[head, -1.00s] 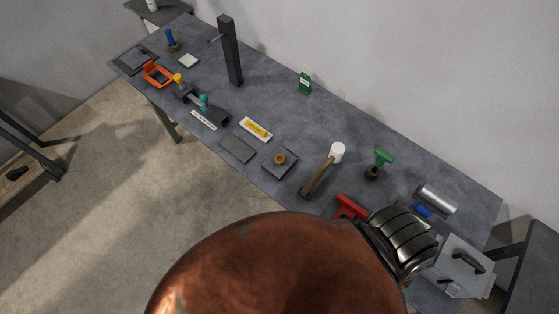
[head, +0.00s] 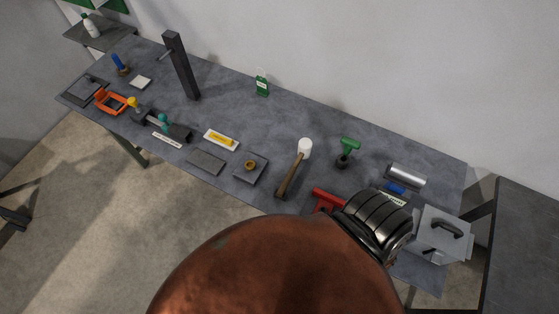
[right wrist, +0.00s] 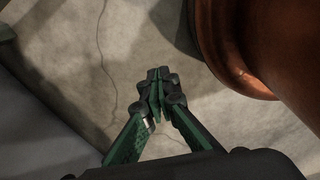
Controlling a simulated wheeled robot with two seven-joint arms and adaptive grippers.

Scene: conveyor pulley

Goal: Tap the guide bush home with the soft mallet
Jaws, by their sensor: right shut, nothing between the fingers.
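The soft mallet lies on the grey bench in the head view, with its white head (head: 305,148) toward the back and its wooden handle (head: 287,180) toward the front edge. Left of it, a small brass-coloured ring, seemingly the guide bush (head: 249,165), sits on a dark square plate (head: 257,177). How deep it sits cannot be told. My right gripper (right wrist: 158,84) shows only in the right wrist view, its fingers together and empty over bare floor, apart from bush and mallet. My left gripper is not in view.
Near the mallet are a green-handled tool (head: 348,147), a red tool (head: 326,200) and a silver cylinder (head: 406,175). A grey box (head: 441,236) stands at the right end. A dark post (head: 181,66) rises at the back. The bench (head: 225,105) has free room behind the bush.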

